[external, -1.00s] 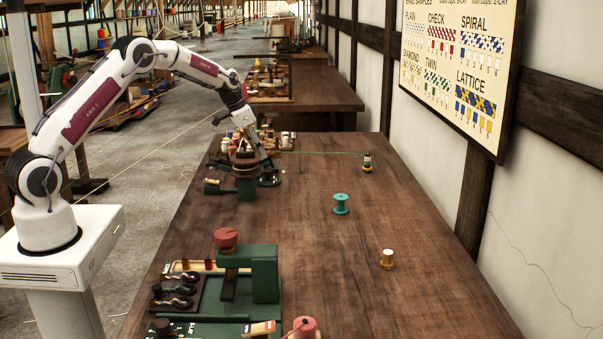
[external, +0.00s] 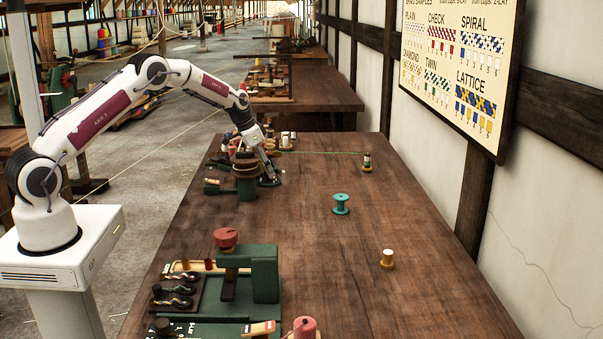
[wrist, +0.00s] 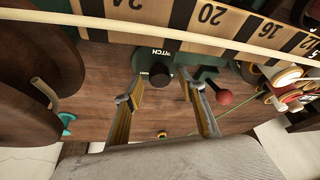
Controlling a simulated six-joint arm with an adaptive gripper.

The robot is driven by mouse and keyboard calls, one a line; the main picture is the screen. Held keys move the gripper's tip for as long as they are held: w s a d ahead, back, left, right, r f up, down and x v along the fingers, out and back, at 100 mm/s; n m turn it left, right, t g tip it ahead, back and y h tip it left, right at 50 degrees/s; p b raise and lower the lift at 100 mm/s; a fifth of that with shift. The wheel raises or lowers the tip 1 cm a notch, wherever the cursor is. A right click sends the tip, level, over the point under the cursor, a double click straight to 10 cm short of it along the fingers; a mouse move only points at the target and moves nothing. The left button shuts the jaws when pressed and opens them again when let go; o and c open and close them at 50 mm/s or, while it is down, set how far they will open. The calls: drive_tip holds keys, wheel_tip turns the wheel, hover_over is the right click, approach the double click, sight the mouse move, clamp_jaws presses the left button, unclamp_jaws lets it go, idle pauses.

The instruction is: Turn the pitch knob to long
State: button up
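The pitch knob (wrist: 158,75) is a small black knob on a green mount, under a plate lettered PITCH that reads upside down in the wrist view. My gripper (wrist: 163,88) is open, with one finger to the left of the knob and one to the right. Gaps show between both fingers and the knob. In the external view my gripper (external: 268,182) is low over the table beside the brown and green winding device (external: 246,172). The knob cannot be made out there.
A pale rod and a numbered scale (wrist: 210,14) cross the top of the wrist view. A red ball-ended lever (wrist: 225,97) stands right of the fingers. A green line runs to a small spool (external: 366,162). A teal spool (external: 341,204) stands on clear table.

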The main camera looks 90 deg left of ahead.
drive_tip(key=shift+f, duration=0.1)
drive_tip(key=c, duration=1.1)
drive_tip(key=shift+w+n+y, duration=0.1)
drive_tip(key=shift+n+y, duration=0.5)
drive_tip(key=shift+n, duration=0.9)
drive_tip(key=o, duration=1.1)
drive_tip(key=shift+g, duration=0.3)
drive_tip(key=v, duration=0.8)
